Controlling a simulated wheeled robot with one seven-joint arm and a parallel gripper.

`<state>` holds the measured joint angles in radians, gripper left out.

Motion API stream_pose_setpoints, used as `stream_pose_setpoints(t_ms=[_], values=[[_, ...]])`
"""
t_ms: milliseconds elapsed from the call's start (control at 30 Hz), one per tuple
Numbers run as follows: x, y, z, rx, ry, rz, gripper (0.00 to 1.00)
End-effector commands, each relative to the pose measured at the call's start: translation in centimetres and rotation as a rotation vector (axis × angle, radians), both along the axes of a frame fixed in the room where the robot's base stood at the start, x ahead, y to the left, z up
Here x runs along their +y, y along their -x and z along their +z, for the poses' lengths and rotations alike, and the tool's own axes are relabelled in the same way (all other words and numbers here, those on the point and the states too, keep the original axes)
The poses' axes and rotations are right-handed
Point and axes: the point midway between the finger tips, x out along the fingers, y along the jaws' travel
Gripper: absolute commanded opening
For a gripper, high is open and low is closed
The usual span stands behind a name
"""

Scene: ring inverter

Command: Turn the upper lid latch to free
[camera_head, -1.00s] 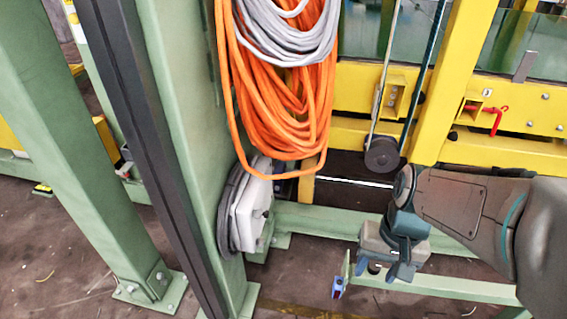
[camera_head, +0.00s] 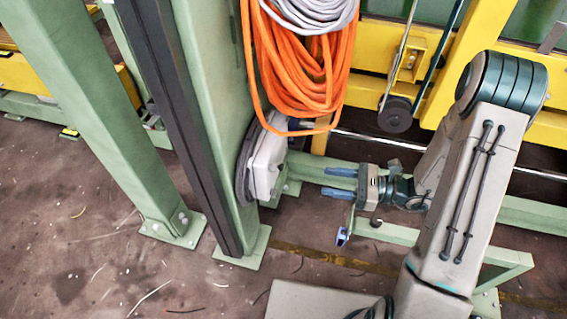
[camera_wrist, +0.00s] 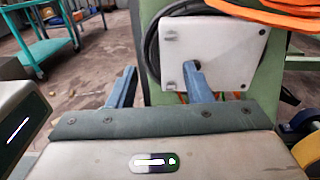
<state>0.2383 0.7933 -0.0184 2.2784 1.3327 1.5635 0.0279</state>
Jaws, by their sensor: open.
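A pale grey box (camera_head: 268,165) with a lid is mounted low on the green post, with dark cable looped behind it. In the wrist view the lid (camera_wrist: 225,45) faces me, and a small grey fitting (camera_wrist: 172,37), which looks like the upper latch, sits at its upper left. Its turned position is too small to tell. My gripper (camera_head: 325,181) is open and empty, level, pointing left at the box with a gap between. In the wrist view its blue fingers (camera_wrist: 158,68) spread apart; the right one covers part of the lid's lower left.
Orange cable coils (camera_head: 300,75) hang just above the box. The green post (camera_head: 205,110) stands behind it, and a low green rail (camera_head: 400,228) runs under my gripper. A small blue-tipped bracket (camera_head: 342,236) stands below my fingers. Yellow framing (camera_head: 375,75) lies behind.

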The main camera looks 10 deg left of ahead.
Motion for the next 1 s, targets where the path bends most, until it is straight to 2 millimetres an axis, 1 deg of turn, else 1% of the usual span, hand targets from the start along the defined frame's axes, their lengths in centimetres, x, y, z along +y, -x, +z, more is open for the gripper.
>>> stream_pose_setpoints(t_ms=[133,267,367,700,800,900,1000], values=[[-0.2,-0.9,-0.5,0.032,-0.036,-0.058,0.45],[0.7,-1.1,-0.7,0.036,-0.041,-0.065,0.45],[2.3,-1.1,-0.8,0.036,-0.041,-0.062,0.45],[9.5,-1.7,-0.8,0.033,-0.039,-0.059,0.45],[11.1,-1.8,-0.8,0.034,-0.04,-0.062,0.45],[12.3,-2.0,-0.8,0.034,-0.038,-0.063,0.45],[13.1,-2.0,-0.7,0.034,-0.039,-0.064,0.45]])
